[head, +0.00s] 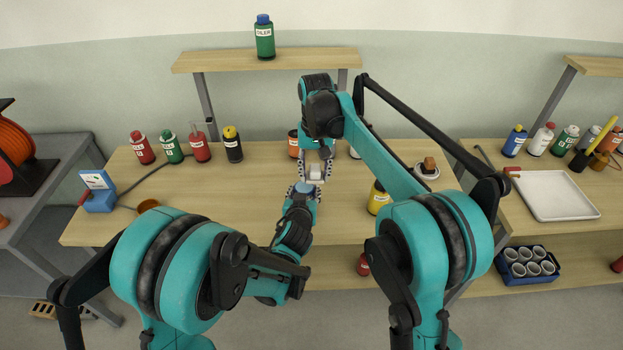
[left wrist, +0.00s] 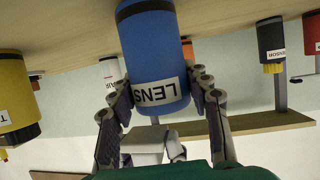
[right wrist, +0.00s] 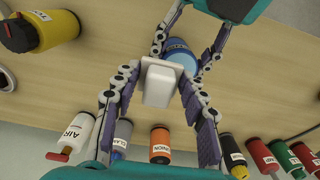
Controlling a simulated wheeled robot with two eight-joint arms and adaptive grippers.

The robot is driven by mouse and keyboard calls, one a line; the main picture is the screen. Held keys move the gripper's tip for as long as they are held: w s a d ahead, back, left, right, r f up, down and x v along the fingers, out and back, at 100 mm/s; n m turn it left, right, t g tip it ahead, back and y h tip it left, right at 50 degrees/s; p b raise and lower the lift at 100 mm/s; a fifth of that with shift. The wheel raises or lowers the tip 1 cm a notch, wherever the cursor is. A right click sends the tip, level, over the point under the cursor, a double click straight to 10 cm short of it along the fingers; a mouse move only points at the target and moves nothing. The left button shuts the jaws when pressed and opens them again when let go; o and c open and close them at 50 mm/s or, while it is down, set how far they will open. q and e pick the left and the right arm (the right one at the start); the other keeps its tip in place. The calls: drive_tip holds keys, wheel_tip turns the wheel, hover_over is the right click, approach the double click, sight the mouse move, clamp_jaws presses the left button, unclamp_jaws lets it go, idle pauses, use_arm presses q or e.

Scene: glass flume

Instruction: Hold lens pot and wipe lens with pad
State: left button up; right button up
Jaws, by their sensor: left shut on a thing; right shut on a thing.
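The blue lens pot (left wrist: 153,50), its LENS label upside down in the left wrist view, is held between the fingers of my left gripper (head: 305,190). In the right wrist view the pot (right wrist: 180,56) shows partly behind a white block-shaped pad (right wrist: 160,84). My right gripper (head: 315,168) is shut on this pad, which also shows just beyond the pot in the left wrist view (left wrist: 147,142). The two grippers face each other over the middle of the table. I cannot tell whether pad and pot touch.
Several labelled bottles (head: 172,154) line the table's back left. A yellow pot (head: 378,197) stands right of the grippers, and a small dish (head: 427,177) with a brown block lies farther right. A white tray (head: 558,205) is on the right table. The table's front left is mostly clear.

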drive_tip(key=shift+r, duration=2.65)
use_arm(q)
drive_tip(key=o, duration=1.3)
drive_tip(key=shift+o, duration=0.2)
drive_tip(key=v, duration=1.2)
